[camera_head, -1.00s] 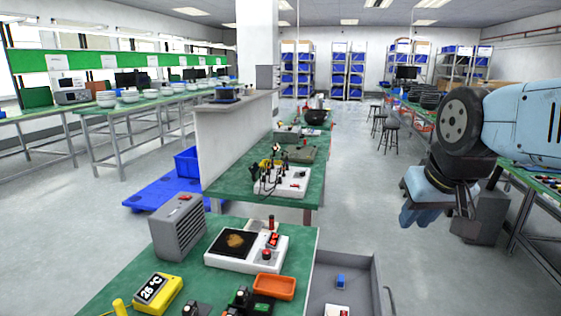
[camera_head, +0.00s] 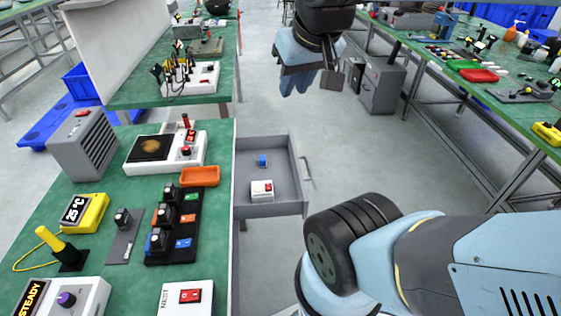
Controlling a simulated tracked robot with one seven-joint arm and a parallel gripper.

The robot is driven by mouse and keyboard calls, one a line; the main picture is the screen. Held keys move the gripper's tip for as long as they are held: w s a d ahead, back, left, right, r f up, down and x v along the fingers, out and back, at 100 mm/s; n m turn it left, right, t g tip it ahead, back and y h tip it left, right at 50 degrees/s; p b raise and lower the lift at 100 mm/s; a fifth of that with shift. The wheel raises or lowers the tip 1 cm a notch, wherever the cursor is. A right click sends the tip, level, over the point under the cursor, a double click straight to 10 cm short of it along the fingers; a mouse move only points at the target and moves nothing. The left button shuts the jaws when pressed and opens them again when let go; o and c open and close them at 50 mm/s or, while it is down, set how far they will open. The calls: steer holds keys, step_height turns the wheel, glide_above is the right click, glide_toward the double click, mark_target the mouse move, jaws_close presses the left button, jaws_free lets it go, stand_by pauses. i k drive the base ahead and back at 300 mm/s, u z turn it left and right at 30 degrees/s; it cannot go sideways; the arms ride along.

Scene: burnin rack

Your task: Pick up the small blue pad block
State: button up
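The small blue pad block (camera_head: 262,161) lies in the open grey drawer (camera_head: 283,209), toward its back left part. A white block with a red switch (camera_head: 262,190) lies in front of it in the same drawer. My gripper (camera_head: 298,88) hangs in the air at the top of the view, beyond the drawer and apart from the block. Its blue fingers point down, and I cannot tell from this angle whether they are apart or together. Nothing is seen held in it.
The green bench (camera_head: 60,215) left of the drawer carries an orange tray (camera_head: 200,176), a white hotplate (camera_head: 165,152), a black rack with several modules (camera_head: 173,226) and a yellow thermometer (camera_head: 84,213). Another green bench (camera_head: 470,120) stands at the right.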

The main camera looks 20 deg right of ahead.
mark_target(262, 162)
steer(key=u, duration=1.25)
steer(key=k, duration=2)
steer(key=z, duration=0.9)
steer(key=i, duration=1)
steer(key=u, duration=0.05)
